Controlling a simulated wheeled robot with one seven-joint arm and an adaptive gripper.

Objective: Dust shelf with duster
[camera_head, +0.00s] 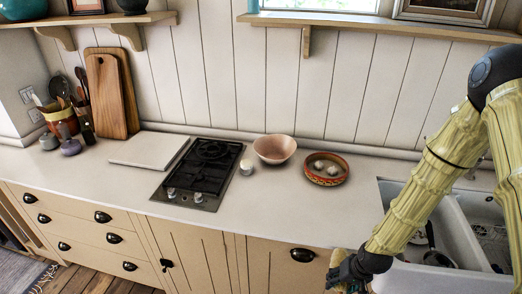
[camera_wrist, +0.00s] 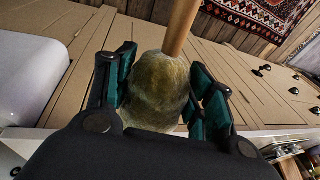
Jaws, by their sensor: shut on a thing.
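My gripper (camera_head: 349,275) is low at the bottom edge of the head view, in front of the counter and below its top. In the wrist view my gripper (camera_wrist: 160,66) has its dark green fingers closed on both sides of the fuzzy yellow-green head of the duster (camera_wrist: 157,92). Its wooden handle (camera_wrist: 181,28) points away from the palm. A bit of the fuzzy duster (camera_head: 339,258) shows beside the gripper in the head view. Two wall shelves are up high: a left shelf (camera_head: 85,20) and a longer right shelf (camera_head: 385,26), both well above the gripper.
The counter (camera_head: 250,205) carries a stove (camera_head: 200,171), pink bowl (camera_head: 275,148), patterned bowl (camera_head: 326,178), cutting boards (camera_head: 108,92) and a utensil pot (camera_head: 60,118). The sink (camera_head: 453,232) is at right. Vases stand on the left shelf, a frame (camera_head: 445,11) on the right one.

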